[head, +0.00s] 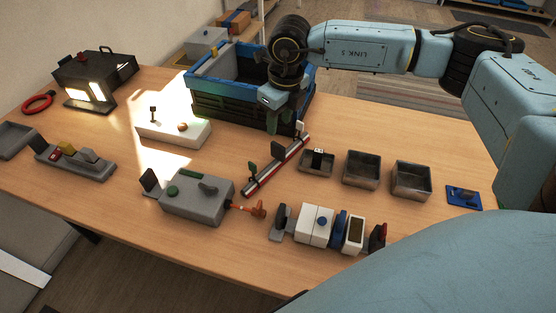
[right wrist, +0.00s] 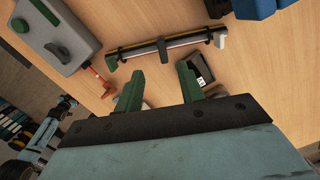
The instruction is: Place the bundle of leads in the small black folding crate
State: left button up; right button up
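The bundle of leads appears to be the long striped red, white and dark strip (head: 272,168) lying slantwise on the table in the head view. It also shows in the right wrist view (right wrist: 180,40), lying across beyond the fingers. The dark folding crate (head: 235,107) with a blue rim stands behind it; its inside is partly hidden by my right arm. My right gripper (head: 288,124) hangs in front of the crate, above the far end of the bundle. Its green fingers are apart and empty in the right wrist view (right wrist: 160,78). My left gripper is out of view.
A grey box with a green knob (head: 198,196) sits left of the bundle. Small metal trays (head: 361,169) stand to the right, and white and blue modules (head: 315,225) in front. A white box (head: 174,132) and black lamp case (head: 95,80) stand at left.

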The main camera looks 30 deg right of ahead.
aim_at(278, 145)
jog(key=f, duration=0.4)
jog(key=shift+w+a+f, duration=0.1)
jog(key=shift+w+f, duration=0.15)
jog(key=shift+f, duration=0.5)
jog(key=f, duration=0.3)
jog(key=f+b, duration=0.1)
jog(key=f, duration=0.1)
jog(key=shift+w, duration=0.25)
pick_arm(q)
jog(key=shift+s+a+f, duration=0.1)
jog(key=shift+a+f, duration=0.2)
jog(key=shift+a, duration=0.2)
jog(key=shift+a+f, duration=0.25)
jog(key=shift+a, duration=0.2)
pick_arm(e)
jog(key=shift+c, duration=0.5)
grip_shut()
jog(key=shift+r, duration=0.1)
